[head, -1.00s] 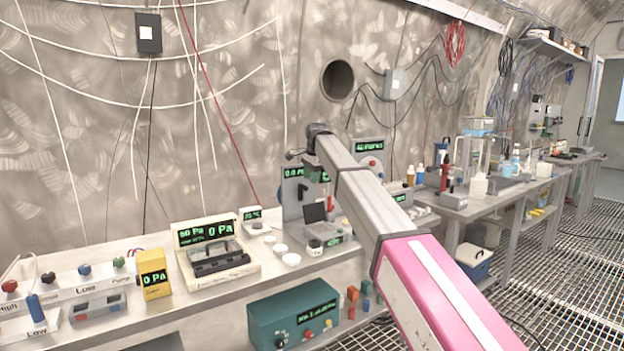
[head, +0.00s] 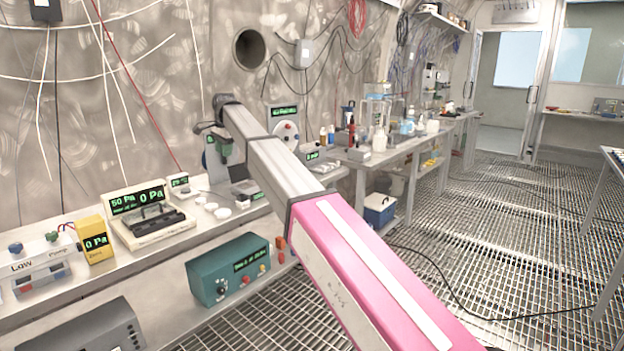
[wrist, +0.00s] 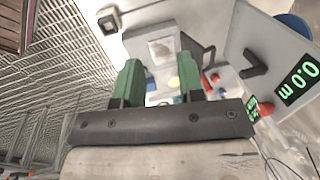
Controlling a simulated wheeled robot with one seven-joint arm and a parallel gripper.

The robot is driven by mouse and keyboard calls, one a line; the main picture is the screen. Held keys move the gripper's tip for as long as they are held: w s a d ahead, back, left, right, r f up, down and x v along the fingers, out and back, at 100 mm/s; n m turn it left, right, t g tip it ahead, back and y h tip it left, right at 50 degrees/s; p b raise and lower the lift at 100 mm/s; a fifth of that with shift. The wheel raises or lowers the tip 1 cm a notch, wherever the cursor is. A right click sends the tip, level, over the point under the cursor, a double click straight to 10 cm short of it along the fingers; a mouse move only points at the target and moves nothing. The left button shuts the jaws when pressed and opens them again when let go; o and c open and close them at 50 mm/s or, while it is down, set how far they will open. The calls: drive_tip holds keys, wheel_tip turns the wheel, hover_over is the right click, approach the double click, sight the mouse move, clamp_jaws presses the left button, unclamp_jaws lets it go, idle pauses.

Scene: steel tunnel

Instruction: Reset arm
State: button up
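My gripper (wrist: 160,78) shows in the wrist view as two green fingers set well apart, with nothing clasped between them. Beyond the gap are a pale bench-top and instruments, out of reach of the fingertips as far as I can tell. In the head view my pink and grey arm stretches from the lower right up to the left over the bench.
The left bench holds a yellow meter (head: 95,240) and a pressure gauge box (head: 150,212). A teal box (head: 228,268) sits lower down. A blue cooler (head: 379,210) stands under the far bench. The grated floor (head: 490,235) on the right is largely open; a black cable crosses it.

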drive_tip(key=shift+n+h, duration=0.3)
drive_tip(key=shift+n, duration=0.4)
drive_tip(key=d+f, duration=0.8)
drive_tip(key=s+d+f, duration=0.1)
drive_tip(key=d+f, duration=0.3)
drive_tip(key=f, duration=0.1)
drive_tip(key=shift+d+f, duration=0.1)
drive_tip(key=shift+d, duration=0.2)
drive_tip(key=s+d+f+n, duration=0.1)
drive_tip(key=s+d+f, duration=0.2)
drive_tip(key=d+f, duration=0.45)
drive_tip(key=s+d+f+n, duration=0.1)
drive_tip(key=s+d+f, duration=0.2)
drive_tip(key=d+f, duration=0.45)
drive_tip(key=s+d+f+n, duration=0.2)
drive_tip(key=s+d+f, duration=0.6)
drive_tip(key=s+d, duration=0.4)
drive_tip(key=s+d+f+n+g+h, duration=0.1)
drive_tip(key=s+d+f+n, duration=0.1)
drive_tip(key=s+d+f, duration=0.7)
drive_tip(key=s+d, duration=0.3)
drive_tip(key=shift+d+n+g, duration=0.3)
